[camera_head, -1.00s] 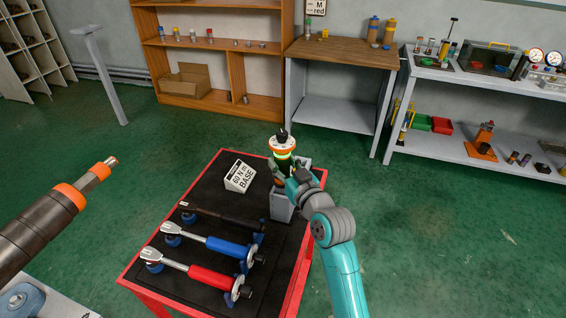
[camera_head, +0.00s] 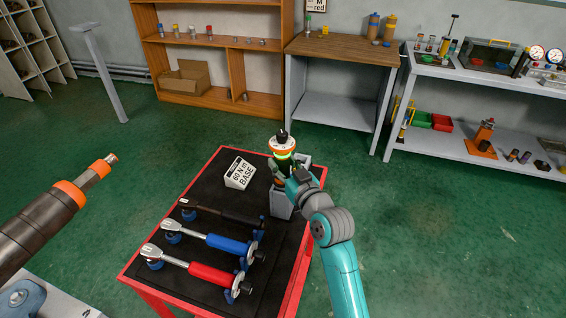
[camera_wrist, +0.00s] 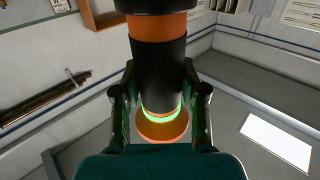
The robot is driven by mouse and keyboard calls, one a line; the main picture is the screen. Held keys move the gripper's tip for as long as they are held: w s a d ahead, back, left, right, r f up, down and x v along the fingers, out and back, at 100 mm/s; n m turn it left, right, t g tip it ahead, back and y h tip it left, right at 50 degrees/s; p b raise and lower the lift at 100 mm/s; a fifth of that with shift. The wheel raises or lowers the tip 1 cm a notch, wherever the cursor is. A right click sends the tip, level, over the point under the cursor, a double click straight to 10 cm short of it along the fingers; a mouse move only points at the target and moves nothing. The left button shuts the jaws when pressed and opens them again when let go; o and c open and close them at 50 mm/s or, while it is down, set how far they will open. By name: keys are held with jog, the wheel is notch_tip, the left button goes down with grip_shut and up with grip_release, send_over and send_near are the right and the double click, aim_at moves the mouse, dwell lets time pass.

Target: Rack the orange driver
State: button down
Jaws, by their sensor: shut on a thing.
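The orange driver (camera_head: 283,146) stands about upright in my gripper (camera_head: 283,176), with an orange collar, a green glowing ring and a black tip at the top. In the wrist view the driver (camera_wrist: 158,75) shows a black body between the two fingers of my gripper (camera_wrist: 160,105), which are shut on it. A grey block-shaped holder (camera_head: 281,206) is on the table directly below my gripper. The driver's lower end is hidden in the head view, so I cannot tell whether it is inside the holder.
The red-edged table (camera_head: 140,263) has a black top with dark, blue (camera_head: 226,246) and red (camera_head: 210,273) torque wrenches in cradles. A "60 N m BASE" sign (camera_head: 240,173) stands left of the holder. A large brown-and-orange tool (camera_head: 45,218) is at the left foreground. Shelves stand behind.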

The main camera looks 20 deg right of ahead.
jog(key=shift+f, duration=0.9)
dwell(1.0)
jog(key=c, duration=0.6)
grip_release()
jog(key=shift+o, duration=0.2)
jog(key=shift+f, duration=0.2)
jog(key=s+d, duration=0.2)
jog(key=s, duration=1)
jog(key=shift+r, duration=0.1)
